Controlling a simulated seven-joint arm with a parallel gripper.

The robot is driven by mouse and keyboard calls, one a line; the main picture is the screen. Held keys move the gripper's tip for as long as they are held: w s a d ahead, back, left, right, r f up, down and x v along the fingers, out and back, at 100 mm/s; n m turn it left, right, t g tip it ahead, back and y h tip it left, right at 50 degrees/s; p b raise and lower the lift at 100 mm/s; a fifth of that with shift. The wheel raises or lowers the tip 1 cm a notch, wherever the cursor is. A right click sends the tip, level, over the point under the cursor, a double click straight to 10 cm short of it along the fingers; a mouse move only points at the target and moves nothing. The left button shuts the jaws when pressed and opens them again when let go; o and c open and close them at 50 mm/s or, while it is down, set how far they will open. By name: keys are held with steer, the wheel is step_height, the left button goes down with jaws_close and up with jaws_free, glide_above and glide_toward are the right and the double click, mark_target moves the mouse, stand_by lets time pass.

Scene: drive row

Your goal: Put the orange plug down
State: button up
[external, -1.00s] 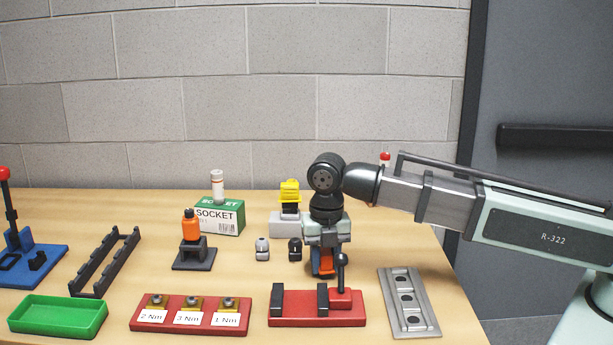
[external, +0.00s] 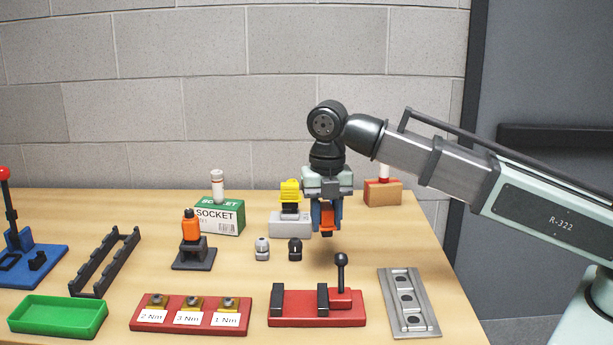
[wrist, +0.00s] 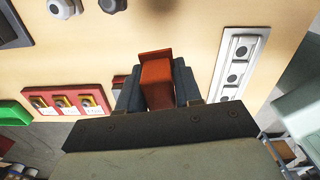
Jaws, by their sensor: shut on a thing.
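The orange plug (external: 327,218) is held between the blue fingers of my gripper (external: 326,222). It hangs in the air above the table, behind the red clamp base (external: 310,320) in the external view, with a dark end pointing down. In the wrist view the orange plug (wrist: 157,80) shows between the two fingers of my gripper (wrist: 157,90). My gripper is shut on it. The fingers hide part of its sides.
An orange-topped piece (external: 191,226) sits on a black stand (external: 193,258) at left. A yellow piece (external: 290,190) stands on a grey block (external: 289,226). Two small knobs, a red tray with labels (external: 190,333) and a grey slotted plate (external: 427,325) are around.

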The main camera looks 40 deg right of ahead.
mark_target(326, 206)
step_height(326, 206, up, 5)
steer(key=w+d+m, duration=0.1)
steer(key=w+d, duration=0.2)
steer(key=w, duration=1)
steer(key=w+d, duration=0.4)
steer(key=w, duration=0.9)
steer(key=w+d+m, duration=0.1)
steer(key=w+d, duration=0.2)
steer(key=w, duration=1)
steer(key=shift+s+a+f, duration=0.1)
steer(key=shift+s+f, duration=0.1)
steer(key=shift+f, duration=3.6)
steer(key=shift+s+f, duration=0.2)
steer(key=shift+f, duration=3.55)
steer(key=shift+f, duration=0.15)
steer(key=o, duration=1)
steer(key=shift+o, duration=0.2)
